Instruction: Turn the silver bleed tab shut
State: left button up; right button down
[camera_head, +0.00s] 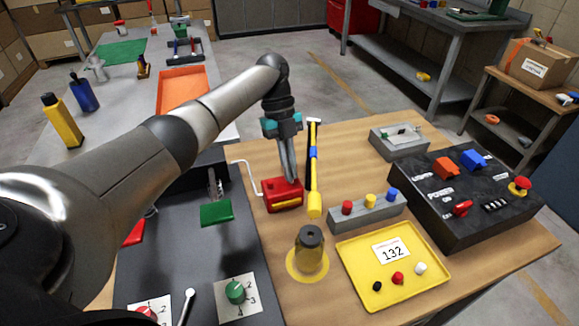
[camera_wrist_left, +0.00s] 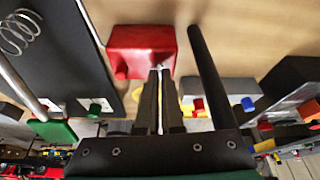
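A red block (camera_head: 284,195) with a thin bent metal handle at its left stands on the wooden table. It also shows in the wrist view (camera_wrist_left: 142,50). A small bright silver piece (camera_wrist_left: 159,67), which looks like the bleed tab, shows at the block's near edge. My left gripper (camera_head: 289,179) points down at the block from above. In the wrist view its two fingers (camera_wrist_left: 160,74) lie nearly together, with only a thin gap, and the silver piece is between their tips. In the head view the fingers hide the tab. My right gripper is not in view.
A hammer (camera_head: 314,170) lies close to the right of the block. A dark panel with a green pedal (camera_head: 216,214) is at the left.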

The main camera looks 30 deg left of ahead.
pick_arm(q)
jog(key=o, duration=0.5)
jog(key=shift+c, duration=0.2)
jog(key=p+v, duration=0.2)
jog(key=v, duration=1.3)
jog(key=shift+r, duration=0.15)
